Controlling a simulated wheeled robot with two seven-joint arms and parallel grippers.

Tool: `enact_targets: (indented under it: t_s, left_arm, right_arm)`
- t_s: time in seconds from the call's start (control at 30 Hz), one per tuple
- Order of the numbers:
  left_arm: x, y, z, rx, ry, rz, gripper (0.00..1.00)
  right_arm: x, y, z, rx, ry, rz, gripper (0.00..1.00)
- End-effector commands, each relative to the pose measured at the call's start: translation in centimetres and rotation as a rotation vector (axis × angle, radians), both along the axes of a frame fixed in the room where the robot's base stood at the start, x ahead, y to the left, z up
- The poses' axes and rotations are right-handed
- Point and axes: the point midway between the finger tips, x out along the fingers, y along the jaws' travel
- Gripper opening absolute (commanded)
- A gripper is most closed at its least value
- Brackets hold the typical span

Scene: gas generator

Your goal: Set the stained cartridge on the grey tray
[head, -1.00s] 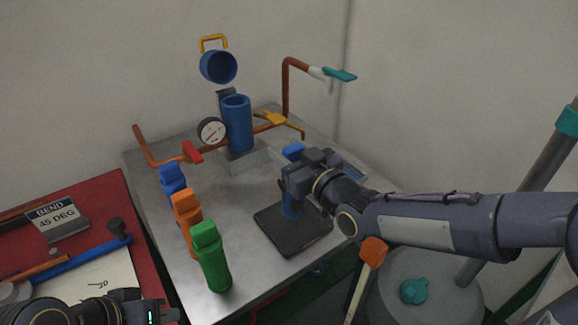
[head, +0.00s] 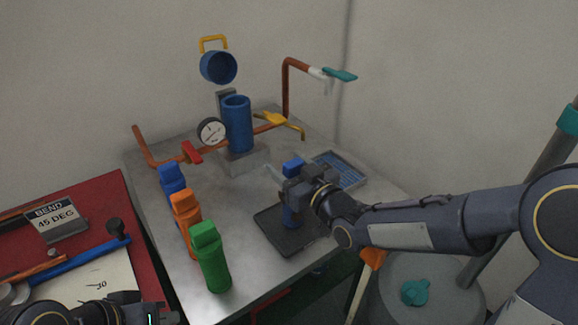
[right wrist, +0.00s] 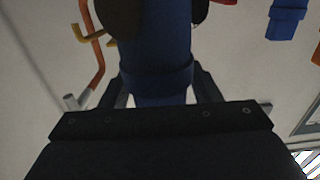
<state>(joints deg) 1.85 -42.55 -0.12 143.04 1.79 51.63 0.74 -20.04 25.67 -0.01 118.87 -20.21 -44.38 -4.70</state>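A blue cartridge (head: 290,216) stands upright over the dark grey tray (head: 270,237), its base apparently at the tray's surface; exact contact is hard to tell. My right gripper (head: 294,190) is around its upper part from the right. In the right wrist view the cartridge (right wrist: 156,80) sits between both fingers, which appear closed against it. My left gripper (head: 165,313) is at the bottom left edge, partly cut off, away from the cartridges.
Blue (head: 172,180), orange (head: 186,215) and green (head: 211,262) cartridges stand in a row on the left of the metal table (head: 245,275). A blue housing (head: 237,123) with pipes and a gauge (head: 211,131) is behind. A frame with a blue grid (head: 342,170) lies at right.

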Motion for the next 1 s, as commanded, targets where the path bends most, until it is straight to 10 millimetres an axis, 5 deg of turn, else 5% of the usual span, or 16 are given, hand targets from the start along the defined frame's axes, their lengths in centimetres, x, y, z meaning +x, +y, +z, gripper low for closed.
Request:
enact_targets:
  t_s: [0.4,1.0]
  left_arm:
    - [0.0,0.0,0.5,0.000,-0.001,0.000,0.00]
    - [0.0,0.0,-0.7,0.000,0.000,0.000,0.00]
  right_arm:
    - [-0.2,-0.1,0.4,0.000,0.000,0.000,0.61]
    - [-8.9,-6.6,0.3,0.000,-0.001,-0.002,0.61]
